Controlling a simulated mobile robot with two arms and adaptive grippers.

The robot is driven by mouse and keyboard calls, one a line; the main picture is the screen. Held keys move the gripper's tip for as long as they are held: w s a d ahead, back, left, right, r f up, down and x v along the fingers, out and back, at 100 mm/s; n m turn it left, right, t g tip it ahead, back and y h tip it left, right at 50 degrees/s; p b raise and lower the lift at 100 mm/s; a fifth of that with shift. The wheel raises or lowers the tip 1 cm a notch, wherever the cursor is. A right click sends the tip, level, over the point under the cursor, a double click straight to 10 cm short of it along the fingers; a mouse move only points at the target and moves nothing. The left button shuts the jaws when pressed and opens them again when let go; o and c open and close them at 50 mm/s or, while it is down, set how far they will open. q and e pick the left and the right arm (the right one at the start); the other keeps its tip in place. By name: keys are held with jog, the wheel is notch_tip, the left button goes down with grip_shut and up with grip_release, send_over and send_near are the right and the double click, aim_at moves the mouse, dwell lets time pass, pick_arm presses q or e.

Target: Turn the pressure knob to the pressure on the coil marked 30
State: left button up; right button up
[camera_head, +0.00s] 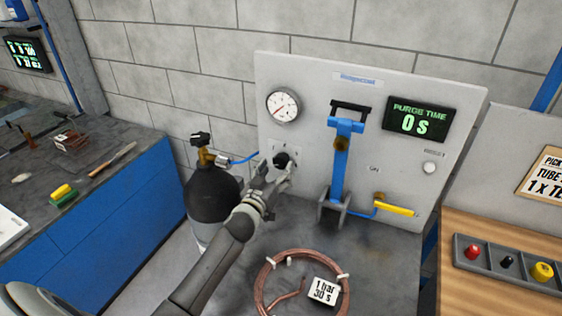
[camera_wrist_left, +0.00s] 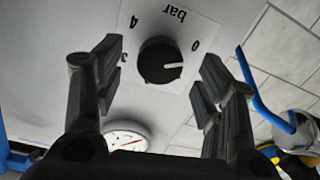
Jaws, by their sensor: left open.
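The black pressure knob (camera_head: 282,159) is on the upright grey panel (camera_head: 325,85), below the round gauge (camera_head: 283,106). In the left wrist view the knob (camera_wrist_left: 160,60) sits on a white dial plate showing 0, 3, 4 and "bar" upside down; its white pointer line points right in that picture, below the 0. My left gripper (camera_head: 279,170) is open at the knob, one finger on each side, with gaps showing. The copper coil (camera_head: 264,298) lies on the bench, and its tag (camera_head: 323,291) reads "1 bar 30 s". My right gripper is out of view.
A gas cylinder (camera_head: 213,194) with a blue hose stands left of the panel. A blue lever clamp (camera_head: 338,175) and a yellow-handled valve (camera_head: 398,209) are right of the knob. The display (camera_head: 421,120) reads "PURGE TIME 0 s". A button tray (camera_head: 507,265) stands at the right.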

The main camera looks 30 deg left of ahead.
aim_at(280, 165)
pick_arm(q)
jog(key=w, duration=0.3)
jog(key=shift+w+a, duration=0.15)
jog(key=shift+w, duration=0.35)
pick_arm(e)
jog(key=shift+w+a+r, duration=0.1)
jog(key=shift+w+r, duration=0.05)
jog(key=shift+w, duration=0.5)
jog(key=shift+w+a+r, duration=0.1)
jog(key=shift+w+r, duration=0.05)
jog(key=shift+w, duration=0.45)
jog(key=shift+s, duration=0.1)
pick_arm(q)
jog(key=shift+c, duration=1.6)
jog(key=c, duration=0.7)
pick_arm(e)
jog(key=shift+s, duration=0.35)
